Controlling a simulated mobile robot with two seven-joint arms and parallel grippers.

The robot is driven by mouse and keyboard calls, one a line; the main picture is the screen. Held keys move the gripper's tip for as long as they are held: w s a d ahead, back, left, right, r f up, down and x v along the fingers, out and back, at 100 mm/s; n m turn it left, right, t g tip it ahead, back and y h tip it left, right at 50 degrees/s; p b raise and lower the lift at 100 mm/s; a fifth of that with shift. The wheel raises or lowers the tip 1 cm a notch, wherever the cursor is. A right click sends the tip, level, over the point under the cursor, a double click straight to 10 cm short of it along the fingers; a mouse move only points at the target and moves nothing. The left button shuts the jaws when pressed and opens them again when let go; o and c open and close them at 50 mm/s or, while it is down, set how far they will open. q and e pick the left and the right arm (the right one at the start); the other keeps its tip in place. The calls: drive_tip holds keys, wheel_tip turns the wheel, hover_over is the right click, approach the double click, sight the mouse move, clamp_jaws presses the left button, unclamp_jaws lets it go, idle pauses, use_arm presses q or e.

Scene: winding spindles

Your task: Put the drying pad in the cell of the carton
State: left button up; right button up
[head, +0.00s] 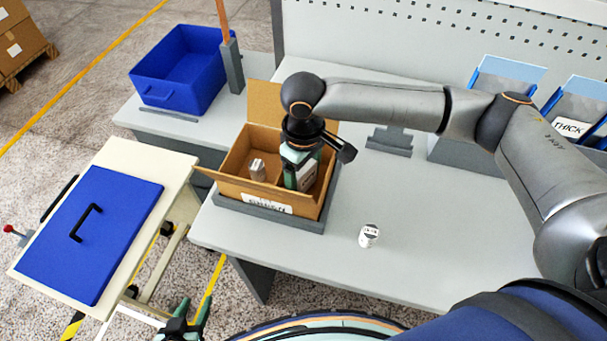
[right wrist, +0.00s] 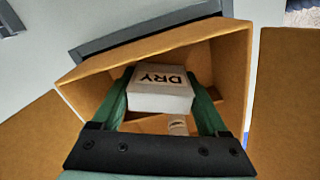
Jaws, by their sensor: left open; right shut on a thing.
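The drying pad (right wrist: 160,90), a white block marked "DRY", is gripped between the green fingers of my right gripper (right wrist: 162,98). The carton (head: 262,194) is an open brown box with its flaps up, on a grey tray on the table. In the head view my right gripper (head: 301,172) reaches down into the right part of the carton, with the pad (head: 309,175) partly hidden by it. Whether the pad touches the carton floor cannot be told. A small whitish object (head: 257,170) stands in the carton's left part. My left gripper (head: 187,318) is open and empty, low in the view, away from the carton.
A white labelled cylinder (head: 369,235) stands on the table right of the carton. A blue bin (head: 180,70) is behind left, beside an upright post. A blue lid with a black handle (head: 88,240) covers the left cart.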

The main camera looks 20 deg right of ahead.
sight(304, 168)
drive_tip(key=o, duration=1.2)
drive_tip(key=shift+f, duration=0.1)
drive_tip(key=shift+o, duration=0.2)
wheel_tip(304, 168, up, 12)
drive_tip(key=shift+r+p, duration=0.15)
drive_tip(key=shift+p, duration=0.15)
